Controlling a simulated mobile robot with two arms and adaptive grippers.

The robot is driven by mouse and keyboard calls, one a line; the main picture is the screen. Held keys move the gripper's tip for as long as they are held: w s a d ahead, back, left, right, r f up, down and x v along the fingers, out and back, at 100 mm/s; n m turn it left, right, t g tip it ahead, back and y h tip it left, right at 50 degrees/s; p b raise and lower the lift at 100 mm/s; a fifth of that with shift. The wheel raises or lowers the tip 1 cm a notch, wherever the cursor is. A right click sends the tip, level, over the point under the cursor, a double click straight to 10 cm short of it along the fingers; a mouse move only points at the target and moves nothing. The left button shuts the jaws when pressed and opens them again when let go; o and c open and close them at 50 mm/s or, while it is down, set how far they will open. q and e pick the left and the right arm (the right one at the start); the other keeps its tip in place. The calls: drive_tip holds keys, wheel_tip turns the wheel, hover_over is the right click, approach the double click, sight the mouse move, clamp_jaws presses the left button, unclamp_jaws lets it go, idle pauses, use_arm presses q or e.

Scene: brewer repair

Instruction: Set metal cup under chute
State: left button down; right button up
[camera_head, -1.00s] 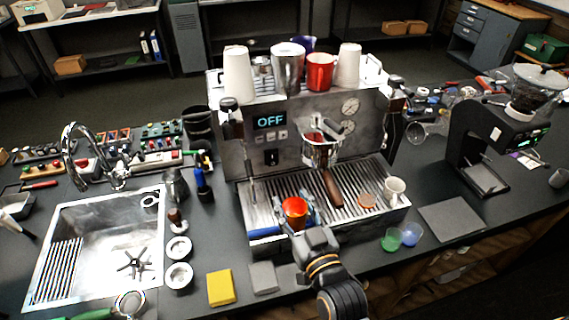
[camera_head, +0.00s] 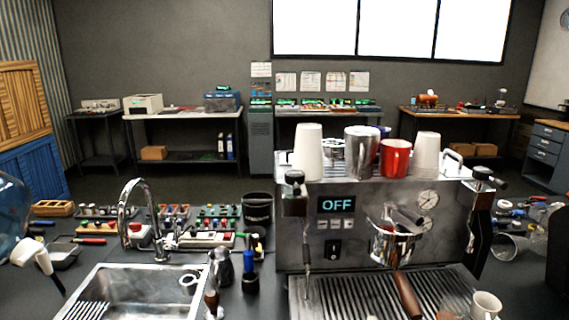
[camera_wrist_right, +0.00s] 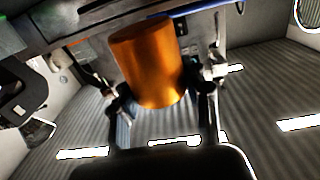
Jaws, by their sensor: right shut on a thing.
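In the right wrist view, a shiny orange metal cup (camera_wrist_right: 148,62) sits between the two fingers of my right gripper (camera_wrist_right: 160,90). The gripper is shut on it, and the cup looks slightly tilted in that picture. The head view now shows neither this cup nor either of my grippers. No chute can be made out clearly in the current frames. A dark shape (camera_head: 558,245) at the right edge of the head view is cut off.
The espresso machine (camera_head: 290,228) reads OFF. White cups, a steel cup (camera_head: 361,155) and a red mug (camera_head: 395,158) stand on top. A white cup (camera_head: 485,303) is at its drip tray (camera_head: 345,296). A sink (camera_head: 140,290) is at left.

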use_arm(q)
drive_tip(key=shift+f, duration=0.1)
use_arm(e)
drive_tip(key=shift+s, duration=0.1)
idle(0.3)
